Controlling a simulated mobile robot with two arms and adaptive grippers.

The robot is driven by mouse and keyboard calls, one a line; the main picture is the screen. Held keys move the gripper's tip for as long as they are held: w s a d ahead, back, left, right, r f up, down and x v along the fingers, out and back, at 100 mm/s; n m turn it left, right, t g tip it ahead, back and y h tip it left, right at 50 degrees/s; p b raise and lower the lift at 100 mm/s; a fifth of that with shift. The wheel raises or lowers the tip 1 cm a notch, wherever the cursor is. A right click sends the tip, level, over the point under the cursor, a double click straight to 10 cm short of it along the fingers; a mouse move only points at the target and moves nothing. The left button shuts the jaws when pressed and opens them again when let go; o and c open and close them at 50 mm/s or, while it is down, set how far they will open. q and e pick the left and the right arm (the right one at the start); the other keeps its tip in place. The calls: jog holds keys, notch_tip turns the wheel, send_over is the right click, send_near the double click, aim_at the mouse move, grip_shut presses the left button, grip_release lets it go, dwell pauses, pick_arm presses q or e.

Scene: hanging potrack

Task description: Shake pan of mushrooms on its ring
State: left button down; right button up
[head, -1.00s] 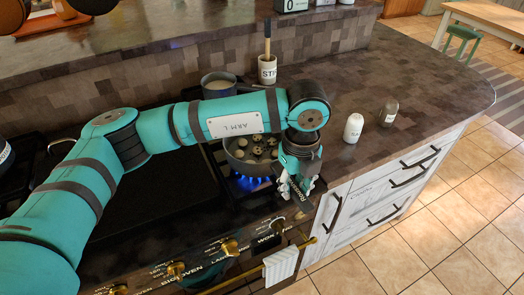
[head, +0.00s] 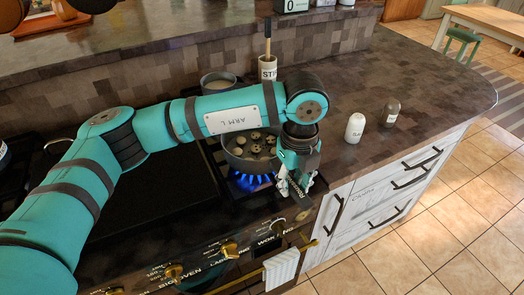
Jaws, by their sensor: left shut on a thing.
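The pan of mushrooms (head: 236,160) is over a lit blue flame on the front right ring (head: 250,182) of the stove. Several mushrooms (head: 256,148) show inside it. My left arm crosses above and hides the pan's far rim. My left gripper (head: 293,188) points down at the pan's front right side, shut on the pan's dark handle (head: 298,194). I cannot tell whether the pan's base touches the ring. My right gripper is not in view.
A pot (head: 217,82) stands behind my arm, beside a utensil crock (head: 268,68). A white shaker (head: 354,128) and a dark shaker (head: 390,113) stand on the counter to the right. Knobs (head: 230,248) and a towel (head: 281,268) are along the stove front.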

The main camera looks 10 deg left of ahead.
pick_arm(q)
jog(key=shift+s+d, duration=0.6)
jog(key=shift+s, duration=0.1)
jog(key=shift+w+a+b, duration=0.45)
jog(key=shift+w+a, duration=0.35)
jog(key=shift+w, duration=0.2)
jog(key=shift+w+a+b, duration=0.45)
jog(key=shift+w+a, duration=0.35)
jog(key=shift+w, duration=0.15)
jog(key=shift+s+d+b, duration=0.35)
jog(key=shift+s+d, duration=1.25)
jog(key=shift+s, duration=0.3)
jog(key=shift+a, duration=0.1)
